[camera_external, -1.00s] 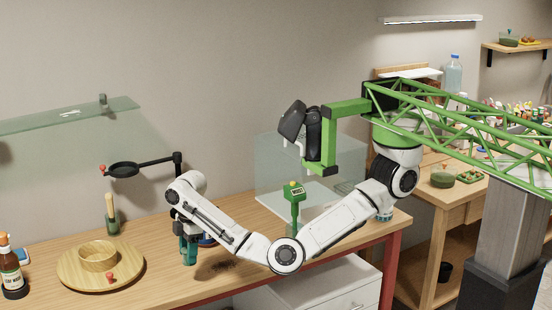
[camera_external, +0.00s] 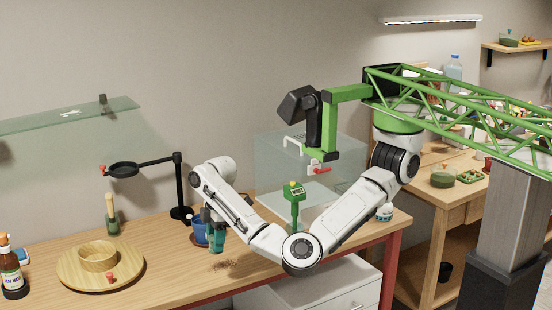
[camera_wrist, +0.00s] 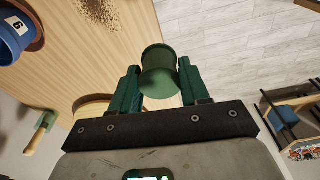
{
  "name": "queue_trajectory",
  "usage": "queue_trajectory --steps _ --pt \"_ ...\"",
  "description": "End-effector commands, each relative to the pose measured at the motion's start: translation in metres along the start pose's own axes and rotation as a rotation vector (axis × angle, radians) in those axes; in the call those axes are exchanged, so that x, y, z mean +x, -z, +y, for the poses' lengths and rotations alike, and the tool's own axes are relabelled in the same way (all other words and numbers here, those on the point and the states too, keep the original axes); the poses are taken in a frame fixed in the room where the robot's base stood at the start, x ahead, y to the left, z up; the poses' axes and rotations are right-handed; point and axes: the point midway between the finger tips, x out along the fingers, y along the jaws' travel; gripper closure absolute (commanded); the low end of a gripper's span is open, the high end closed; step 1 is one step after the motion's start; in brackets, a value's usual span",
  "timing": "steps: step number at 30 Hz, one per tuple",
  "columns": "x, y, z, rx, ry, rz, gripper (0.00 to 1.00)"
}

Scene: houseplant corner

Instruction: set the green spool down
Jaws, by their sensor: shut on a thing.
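The green spool (camera_wrist: 160,68) is between the two green fingers of my gripper (camera_wrist: 160,88) in the wrist view. Its round end faces away from the palm. My gripper is shut on it. In the external view my gripper (camera_external: 217,240) hangs above the wooden table (camera_external: 150,255), in front of the blue pot (camera_external: 200,233). The spool cannot be told apart from the green fingers there. The wrist view shows bare table and pale floor beyond the spool.
A round wooden tray (camera_external: 70,275) with a wooden ring (camera_external: 98,257) stands left. Spilled soil (camera_external: 222,266) lies below my gripper. A black magnifier stand (camera_external: 180,190) is behind it. A green meter (camera_external: 295,200) stands right, near my arm. The blue pot shows in the wrist view (camera_wrist: 18,38).

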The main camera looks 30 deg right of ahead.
Motion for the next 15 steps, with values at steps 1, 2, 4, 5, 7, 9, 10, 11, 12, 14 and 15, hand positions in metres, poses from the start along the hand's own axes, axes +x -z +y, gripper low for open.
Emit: queue_trajectory --steps 1,2,4,5,7,9,10,11,12,14,15 --pt "-0.003 -0.007 0.020 0.062 -0.010 -0.005 0.84" --pt "-0.004 -0.011 0.031 0.101 -0.016 -0.007 0.84" --pt "-0.005 -0.023 0.062 0.209 -0.032 -0.007 0.84" --pt "-0.005 -0.029 0.075 0.258 -0.039 -0.009 0.84" --pt "-0.005 -0.046 0.106 0.375 -0.056 -0.010 0.84" --pt "-0.006 -0.065 0.135 0.491 -0.071 -0.011 0.84" --pt "-0.006 -0.073 0.147 0.541 -0.077 -0.012 0.84" --pt "-0.005 -0.082 0.159 0.590 -0.083 -0.012 0.84" --pt "-0.006 -0.095 0.175 0.656 -0.091 -0.012 0.84" --pt "-0.006 -0.115 0.196 0.753 -0.102 -0.012 0.84" --pt "-0.006 -0.129 0.210 0.818 -0.110 -0.011 0.84"
